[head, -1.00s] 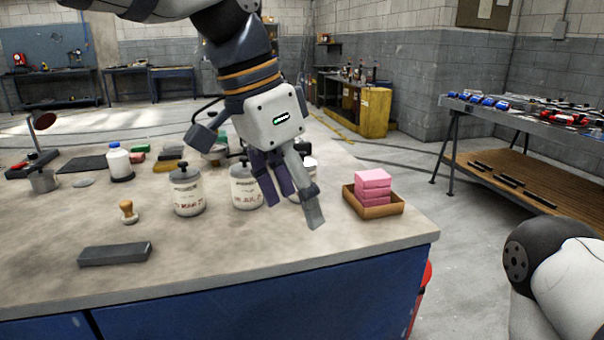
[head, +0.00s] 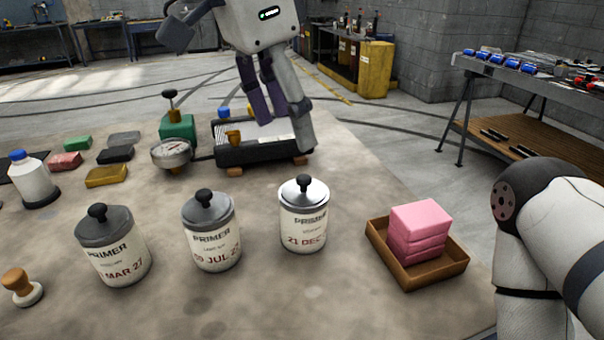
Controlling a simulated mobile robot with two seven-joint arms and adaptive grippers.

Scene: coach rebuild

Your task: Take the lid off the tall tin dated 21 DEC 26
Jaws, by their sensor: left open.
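Three white primer tins with dark-knobbed lids stand in a row on the worktop. The tin marked 21 DEC (head: 303,228) is the rightmost, upright, its shiny lid (head: 303,192) on; the year is not readable. The middle tin (head: 212,243) reads JUL and the left tin (head: 115,258) reads MAR 27; both have grey lids on. My left gripper (head: 282,130) is open and empty, fingers pointing down, above and behind the 21 DEC tin in the picture, apart from it. My right arm shows at the right edge, but its gripper is out of view.
A wooden tray (head: 378,252) with pink blocks (head: 418,228) stands right of the 21 DEC tin. A wooden-handled stamp (head: 20,287) is at front left. The worktop before the tins is clear.

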